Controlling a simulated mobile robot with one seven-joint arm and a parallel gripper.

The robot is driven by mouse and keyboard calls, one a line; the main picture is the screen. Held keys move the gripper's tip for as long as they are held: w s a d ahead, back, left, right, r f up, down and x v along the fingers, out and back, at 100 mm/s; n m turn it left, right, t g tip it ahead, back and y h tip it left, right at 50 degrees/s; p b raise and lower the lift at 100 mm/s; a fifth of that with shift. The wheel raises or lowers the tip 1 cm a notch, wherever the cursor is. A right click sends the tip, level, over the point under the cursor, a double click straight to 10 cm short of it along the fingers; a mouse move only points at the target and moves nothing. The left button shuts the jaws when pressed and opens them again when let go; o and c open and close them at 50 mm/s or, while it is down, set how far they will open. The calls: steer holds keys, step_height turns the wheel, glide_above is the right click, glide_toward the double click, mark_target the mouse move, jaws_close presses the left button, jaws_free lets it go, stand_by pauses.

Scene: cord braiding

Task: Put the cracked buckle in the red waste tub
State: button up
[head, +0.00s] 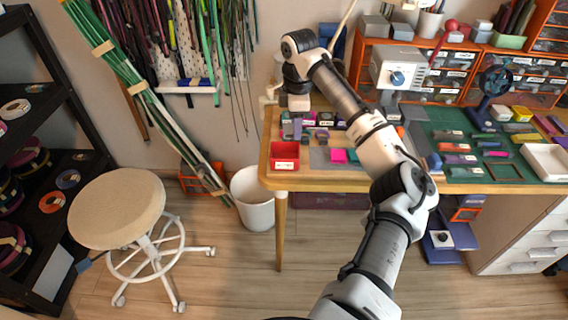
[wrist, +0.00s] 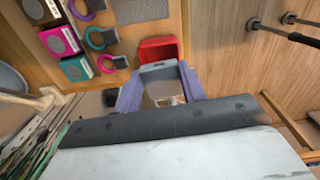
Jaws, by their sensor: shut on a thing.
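My gripper (head: 291,132) is above the back left corner of the table, just behind the red waste tub (head: 285,157). In the wrist view my gripper (wrist: 160,88) has its two purple fingers shut on a grey frame-shaped piece, seemingly the cracked buckle (wrist: 158,72). I cannot make out a crack. The red waste tub also shows in the wrist view (wrist: 158,46), just beyond the grey piece and partly hidden by it. The inside of the tub shows no clear contents. In the head view the held piece is too small to tell.
The wooden table (head: 330,184) has a grey mat (head: 322,158) and a pink block (head: 338,155) right of the tub. Several small buckle pieces lie behind these. A white bin (head: 253,200) and a round stool (head: 117,208) stand on the floor to the left.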

steer(key=shift+f+b, duration=0.35)
steer(key=shift+f, duration=0.45)
steer(key=o, duration=1)
steer(key=shift+r, duration=0.1)
step_height(320, 180, up, 14)
steer(key=shift+f, duration=0.1)
